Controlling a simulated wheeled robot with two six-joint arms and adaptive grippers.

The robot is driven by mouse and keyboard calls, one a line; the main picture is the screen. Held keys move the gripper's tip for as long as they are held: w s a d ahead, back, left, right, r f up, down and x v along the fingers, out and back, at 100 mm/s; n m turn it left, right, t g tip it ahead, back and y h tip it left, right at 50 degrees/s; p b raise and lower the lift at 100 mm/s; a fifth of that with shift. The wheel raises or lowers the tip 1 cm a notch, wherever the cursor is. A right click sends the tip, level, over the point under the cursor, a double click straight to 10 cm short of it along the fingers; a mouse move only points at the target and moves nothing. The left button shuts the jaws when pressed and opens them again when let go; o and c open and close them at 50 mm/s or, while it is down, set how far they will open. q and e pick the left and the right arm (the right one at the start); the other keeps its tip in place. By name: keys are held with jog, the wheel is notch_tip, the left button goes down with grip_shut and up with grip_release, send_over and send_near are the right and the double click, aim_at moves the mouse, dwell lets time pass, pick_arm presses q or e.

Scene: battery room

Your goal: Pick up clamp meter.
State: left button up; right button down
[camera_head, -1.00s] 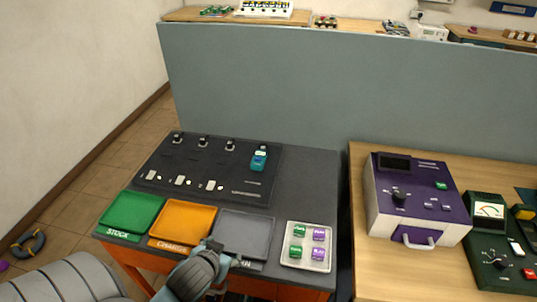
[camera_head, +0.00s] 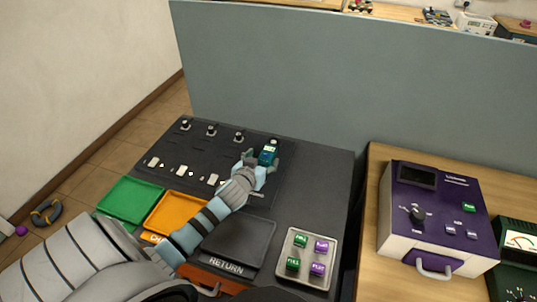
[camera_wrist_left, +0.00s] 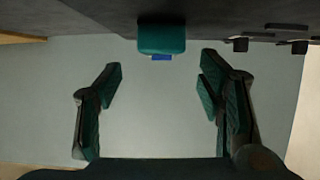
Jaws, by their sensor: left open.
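A small teal device (camera_head: 268,155) with a pale face stands on the dark panel (camera_head: 292,176) at the back of the bench; it looks like the clamp meter. My left gripper (camera_head: 262,160) is at its near side, its fingers spread and partly hiding the device's lower part. In the left wrist view the teal body (camera_wrist_left: 162,38) lies beyond the two open fingers (camera_wrist_left: 161,76), near the top centre, with nothing between the fingers. I cannot tell whether a finger touches it. My right gripper is not in view.
Green (camera_head: 130,199), orange (camera_head: 172,212) and dark RETURN (camera_head: 240,243) trays lie at the front. A pale tray (camera_head: 304,259) holds green and purple blocks. A purple instrument (camera_head: 433,214) stands right. A grey partition (camera_head: 330,80) rises behind the bench.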

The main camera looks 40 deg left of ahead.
aim_at(267, 154)
pick_arm(q)
jog(key=x, duration=0.5)
jog(key=shift+b, duration=0.3)
jog(key=shift+s, duration=0.15)
jog(key=shift+s+r, duration=0.1)
jog(key=shift+r, duration=0.05)
jog(key=c, duration=1.4)
jog(key=shift+c, duration=0.3)
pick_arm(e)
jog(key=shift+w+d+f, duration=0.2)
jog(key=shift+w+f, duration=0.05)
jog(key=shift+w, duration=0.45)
